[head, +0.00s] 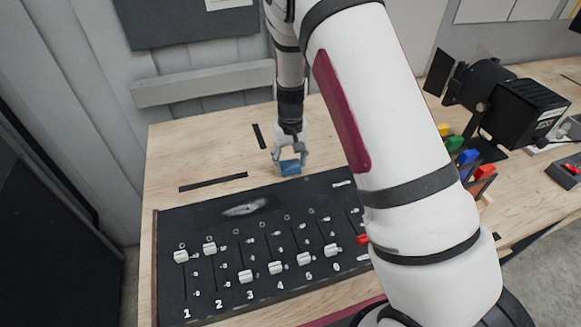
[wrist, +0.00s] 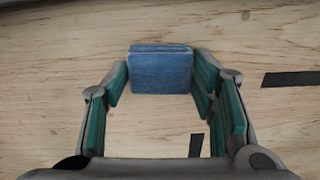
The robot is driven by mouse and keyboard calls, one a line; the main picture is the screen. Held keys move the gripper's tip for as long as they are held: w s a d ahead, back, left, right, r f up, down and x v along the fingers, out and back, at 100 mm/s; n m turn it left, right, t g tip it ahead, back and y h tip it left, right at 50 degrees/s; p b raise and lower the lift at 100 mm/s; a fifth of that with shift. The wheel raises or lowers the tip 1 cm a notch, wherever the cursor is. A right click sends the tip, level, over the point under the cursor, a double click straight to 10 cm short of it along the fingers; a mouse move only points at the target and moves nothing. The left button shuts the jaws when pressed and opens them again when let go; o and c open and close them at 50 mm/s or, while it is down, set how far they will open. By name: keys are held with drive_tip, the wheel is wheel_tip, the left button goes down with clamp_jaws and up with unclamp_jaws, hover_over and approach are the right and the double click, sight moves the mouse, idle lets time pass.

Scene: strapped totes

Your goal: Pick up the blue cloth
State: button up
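The blue cloth (wrist: 161,72) looks like a small folded block in the wrist view. The fingers, with green inner pads, are spread wide. Narrow gaps seem to show on both sides of the cloth, though contact at the right tip is hard to judge. In the head view my gripper (head: 290,158) points down at the cloth (head: 290,168), behind the black slider panel. The fingers partly hide the cloth there.
The black slider panel (head: 225,215) with white knobs lies in front of the cloth. Black tape strips (head: 213,182) mark the table. A black lamp (head: 515,105) and coloured blocks (head: 467,156) stand at the right. Bare wood lies left of the gripper; a wall is behind.

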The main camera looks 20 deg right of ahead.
sight(291, 163)
drive_tip(key=shift+c, duration=1.1)
drive_tip(key=shift+r, duration=0.1)
wheel_tip(291, 163, up, 10)
drive_tip(key=b, duration=0.1)
drive_tip(key=shift+o, duration=1.4)
drive_tip(key=c, duration=0.4)
drive_tip(key=shift+o, duration=0.2)
drive_tip(key=shift+p, duration=0.45)
